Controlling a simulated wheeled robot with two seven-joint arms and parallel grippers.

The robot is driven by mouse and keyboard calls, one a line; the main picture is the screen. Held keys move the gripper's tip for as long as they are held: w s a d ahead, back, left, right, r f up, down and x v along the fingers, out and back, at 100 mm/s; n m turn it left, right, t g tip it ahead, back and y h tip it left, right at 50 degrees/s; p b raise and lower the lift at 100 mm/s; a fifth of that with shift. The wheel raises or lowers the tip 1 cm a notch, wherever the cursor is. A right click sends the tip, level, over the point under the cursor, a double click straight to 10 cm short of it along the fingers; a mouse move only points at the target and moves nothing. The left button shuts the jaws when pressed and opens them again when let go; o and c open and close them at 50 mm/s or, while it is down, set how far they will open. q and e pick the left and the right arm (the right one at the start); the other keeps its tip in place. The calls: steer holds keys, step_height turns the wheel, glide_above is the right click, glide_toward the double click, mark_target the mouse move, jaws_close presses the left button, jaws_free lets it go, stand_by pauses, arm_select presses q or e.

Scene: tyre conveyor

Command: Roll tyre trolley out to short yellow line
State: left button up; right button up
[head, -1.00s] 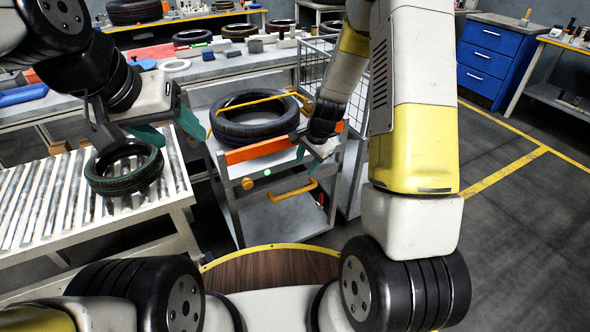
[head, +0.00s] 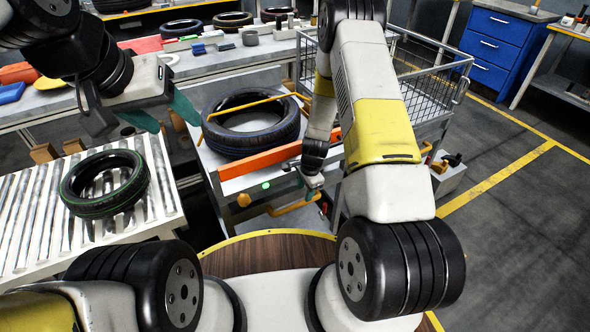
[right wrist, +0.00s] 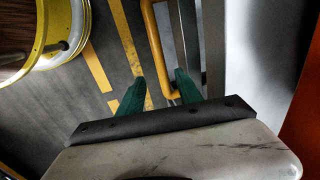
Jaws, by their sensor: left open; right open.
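The tyre trolley (head: 215,172) stands in front of me in the head view, with a large black tyre (head: 250,140) lying on its top and an orange bar (head: 265,159) across its near side. Its yellow handle (head: 292,207) sits below that bar and shows in the right wrist view (right wrist: 157,45). My right gripper (head: 313,190) is at the right end of the handle; its open green fingers (right wrist: 160,92) lie either side of the handle's lower end, contact unclear. My left gripper (head: 162,112) is open and empty above the conveyor. A short yellow line (head: 495,180) is on the floor at right.
A smaller tyre (head: 105,184) lies on the roller conveyor (head: 35,215) at left. A wire-mesh cart (head: 425,95) stands right behind the trolley. A workbench (head: 210,68) runs behind, and a blue drawer cabinet (head: 490,50) is at back right.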

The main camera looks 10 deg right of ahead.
mark_target(302, 202)
steer(key=f, duration=0.2)
steer(key=w+f, duration=0.1)
steer(key=f, duration=0.4)
steer(key=shift+w+a+f, duration=0.3)
steer(key=shift+f, duration=0.1)
jaws_close()
stand_by(1.1)
